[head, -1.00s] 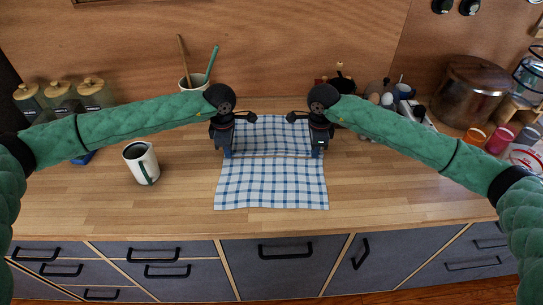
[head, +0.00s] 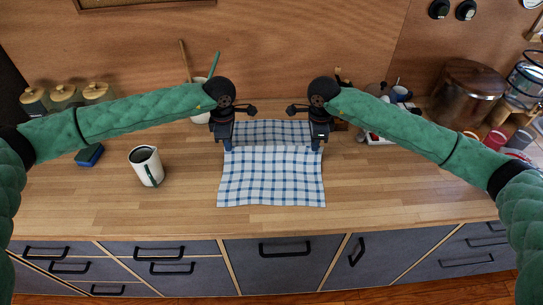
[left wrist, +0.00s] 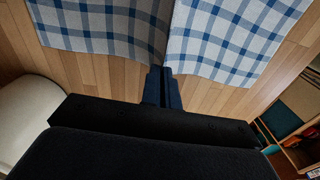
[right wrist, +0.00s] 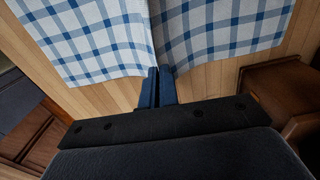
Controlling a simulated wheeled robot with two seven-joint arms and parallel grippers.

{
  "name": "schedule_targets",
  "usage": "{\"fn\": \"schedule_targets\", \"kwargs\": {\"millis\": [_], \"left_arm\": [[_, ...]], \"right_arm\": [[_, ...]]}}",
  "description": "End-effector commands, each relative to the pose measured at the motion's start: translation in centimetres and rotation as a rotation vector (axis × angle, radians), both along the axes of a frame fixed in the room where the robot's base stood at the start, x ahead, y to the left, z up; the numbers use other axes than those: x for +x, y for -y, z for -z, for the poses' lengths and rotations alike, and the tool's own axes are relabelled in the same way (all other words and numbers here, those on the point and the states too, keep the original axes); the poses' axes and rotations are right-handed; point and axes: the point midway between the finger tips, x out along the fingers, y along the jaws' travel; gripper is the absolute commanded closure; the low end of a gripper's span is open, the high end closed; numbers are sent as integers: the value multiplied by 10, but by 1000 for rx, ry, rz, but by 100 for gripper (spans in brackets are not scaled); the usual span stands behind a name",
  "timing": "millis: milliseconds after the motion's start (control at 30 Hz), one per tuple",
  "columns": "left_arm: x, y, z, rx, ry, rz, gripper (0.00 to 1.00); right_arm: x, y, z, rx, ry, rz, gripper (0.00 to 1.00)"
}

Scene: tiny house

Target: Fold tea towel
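The blue-and-white checked tea towel (head: 271,178) is on the wooden counter. Its near part lies flat; its far part (head: 271,131) rises between my two grippers, with a bend line running across the towel. My left gripper (head: 228,146) is shut on the towel at its left side; the left wrist view shows the closed blue fingers (left wrist: 163,80) with cloth (left wrist: 105,25) on both sides. My right gripper (head: 316,145) is shut on the right side, and its closed fingers (right wrist: 157,80) pinch the cloth (right wrist: 90,35) too. The exact pinched edge is partly hidden.
A white mug (head: 147,166) with dark contents and a blue sponge (head: 89,155) are left of the towel. Canisters (head: 66,96) and a utensil pot stand behind my left arm. A large pot (head: 468,88) and cups stand at right. The front counter strip is clear.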

Motion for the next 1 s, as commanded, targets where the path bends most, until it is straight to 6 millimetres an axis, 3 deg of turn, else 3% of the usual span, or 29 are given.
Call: {"fn": "schedule_targets", "kwargs": {"millis": [367,1000], "left_arm": [[0,0,-3,0,0,0,100],[0,1,-70,0,0,0,100]], "right_arm": [[0,0,-3,0,0,0,100],[0,-1,-70,0,-1,0,100]]}}
